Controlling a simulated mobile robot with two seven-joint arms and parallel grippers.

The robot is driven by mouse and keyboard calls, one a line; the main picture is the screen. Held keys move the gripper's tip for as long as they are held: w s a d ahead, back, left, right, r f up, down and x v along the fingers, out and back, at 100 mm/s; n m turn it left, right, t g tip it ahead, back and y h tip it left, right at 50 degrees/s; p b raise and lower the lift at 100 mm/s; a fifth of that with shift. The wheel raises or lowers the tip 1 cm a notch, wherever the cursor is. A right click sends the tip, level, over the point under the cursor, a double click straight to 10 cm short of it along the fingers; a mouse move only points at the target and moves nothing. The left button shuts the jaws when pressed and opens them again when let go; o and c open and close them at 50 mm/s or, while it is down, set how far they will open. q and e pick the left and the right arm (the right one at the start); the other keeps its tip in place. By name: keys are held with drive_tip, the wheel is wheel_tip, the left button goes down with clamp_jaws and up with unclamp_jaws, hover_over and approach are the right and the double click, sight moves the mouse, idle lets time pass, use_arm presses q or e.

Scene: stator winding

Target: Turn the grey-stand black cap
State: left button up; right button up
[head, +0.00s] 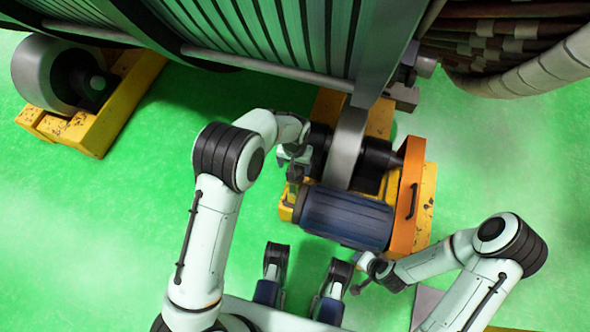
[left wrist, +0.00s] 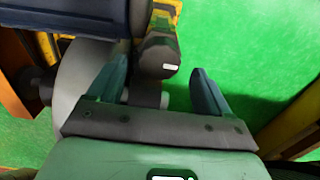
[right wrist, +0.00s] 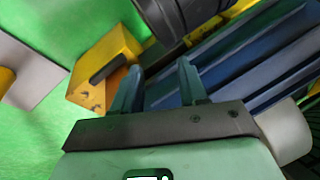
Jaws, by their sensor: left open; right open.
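A black cap (head: 320,147) shows in the head view on the left side of a grey wheel (head: 346,148) on the orange-yellow stand. No clearly grey stand shows; I cannot tell for certain that this is the named cap. My left gripper (head: 292,160) is open just left of it. In the left wrist view a dark rounded part (left wrist: 158,57) with a white mark lies between and beyond the open fingertips (left wrist: 160,80), apart from them as far as I can see. My right gripper (head: 368,272) is open and empty, below the blue motor; its fingers (right wrist: 157,80) show in the right wrist view.
The blue ribbed motor (head: 345,217) and an orange plate (head: 409,195) stand beside the wheel. A large striped drum (head: 270,35) hangs across the top. A second grey roller on a yellow base (head: 105,125) stands at far left. Green floor is free between.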

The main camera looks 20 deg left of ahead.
use_arm(q)
wheel_tip(320, 180, down, 4)
drive_tip(key=shift+f+b, duration=0.1)
drive_tip(key=shift+b, duration=0.35)
use_arm(e)
drive_tip(key=shift+w+d+f+t, duration=0.15)
drive_tip(key=shift+w+d+f, duration=0.15)
drive_tip(key=shift+w, duration=0.15)
drive_tip(key=shift+w+d+f+t, duration=0.15)
drive_tip(key=shift+w+f, duration=0.1)
drive_tip(key=shift+w, duration=0.15)
use_arm(q)
drive_tip(key=c, duration=1.1)
drive_tip(key=shift+o, duration=0.3)
